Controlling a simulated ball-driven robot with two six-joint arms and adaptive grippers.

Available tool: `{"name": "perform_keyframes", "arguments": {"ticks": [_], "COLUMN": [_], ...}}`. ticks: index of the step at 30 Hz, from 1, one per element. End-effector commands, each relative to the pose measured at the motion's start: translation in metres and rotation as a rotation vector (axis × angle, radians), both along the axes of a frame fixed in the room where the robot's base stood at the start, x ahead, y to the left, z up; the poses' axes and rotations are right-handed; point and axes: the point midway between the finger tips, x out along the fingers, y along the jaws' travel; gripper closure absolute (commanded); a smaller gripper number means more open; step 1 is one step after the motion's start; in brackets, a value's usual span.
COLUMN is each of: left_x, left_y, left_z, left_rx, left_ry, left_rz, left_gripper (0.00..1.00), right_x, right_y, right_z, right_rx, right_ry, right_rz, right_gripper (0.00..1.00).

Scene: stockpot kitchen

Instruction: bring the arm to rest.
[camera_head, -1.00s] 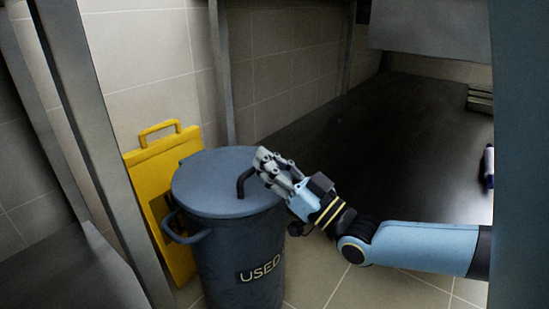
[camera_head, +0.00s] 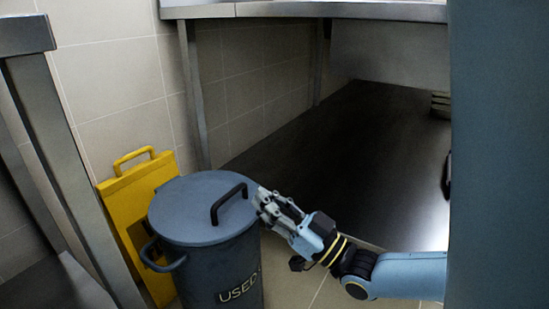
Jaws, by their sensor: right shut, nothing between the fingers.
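My right gripper (camera_head: 264,202) is shut and empty in the head view. It hangs just right of the lid handle (camera_head: 229,202) of a dark blue-grey bin. The fingertips overlap the right rim of the lid in the picture, and whether they touch it I cannot tell. My right forearm reaches in from the right, low in the picture. My left gripper is not in view.
The lidded bin (camera_head: 215,262) is marked "USED". A yellow folded floor sign (camera_head: 134,205) leans behind it at left. Metal table legs (camera_head: 193,95) and a dark lower shelf (camera_head: 335,150) lie behind my gripper. A blue-grey upright (camera_head: 500,150) fills the right edge.

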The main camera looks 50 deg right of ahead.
Motion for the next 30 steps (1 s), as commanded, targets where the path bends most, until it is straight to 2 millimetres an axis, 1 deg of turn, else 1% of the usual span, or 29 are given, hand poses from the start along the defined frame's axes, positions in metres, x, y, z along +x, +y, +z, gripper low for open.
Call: {"name": "perform_keyframes", "arguments": {"ticks": [1,4,13,15,16,17,18,20,25,28,30], "left_x": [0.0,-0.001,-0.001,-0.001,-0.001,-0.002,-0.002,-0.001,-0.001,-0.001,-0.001], "left_y": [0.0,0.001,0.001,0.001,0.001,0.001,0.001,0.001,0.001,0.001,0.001], "left_z": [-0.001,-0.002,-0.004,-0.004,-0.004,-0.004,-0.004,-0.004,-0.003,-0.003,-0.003], "left_rx": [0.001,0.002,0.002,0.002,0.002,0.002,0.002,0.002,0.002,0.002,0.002], "left_ry": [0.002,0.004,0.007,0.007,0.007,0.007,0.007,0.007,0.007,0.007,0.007], "left_rz": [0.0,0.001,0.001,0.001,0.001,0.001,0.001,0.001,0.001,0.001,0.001], "left_gripper": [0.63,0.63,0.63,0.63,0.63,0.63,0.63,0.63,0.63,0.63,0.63], "right_x": [-0.005,-0.012,-0.016,-0.025,-0.031,-0.034,-0.033,-0.028,-0.016,-0.019,-0.028], "right_y": [-0.001,-0.001,-0.001,0.002,0.007,0.016,0.028,0.044,0.086,0.106,0.116], "right_z": [-0.003,-0.006,-0.009,-0.015,-0.015,-0.009,-0.007,-0.01,-0.034,-0.05,-0.061], "right_rx": [0.0,-0.001,-0.001,0.01,0.025,0.042,0.059,0.072,0.067,0.042,0.02], "right_ry": [0.001,-0.001,0.003,0.021,0.022,0.014,0.041,0.12,0.442,0.656,0.81], "right_rz": [-0.001,0.0,0.001,-0.006,-0.01,-0.009,-0.006,-0.003,0.006,0.008,0.008], "right_gripper": [1.0,1.0,1.0,1.0,1.0,1.0,1.0,1.0,1.0,1.0,1.0]}}
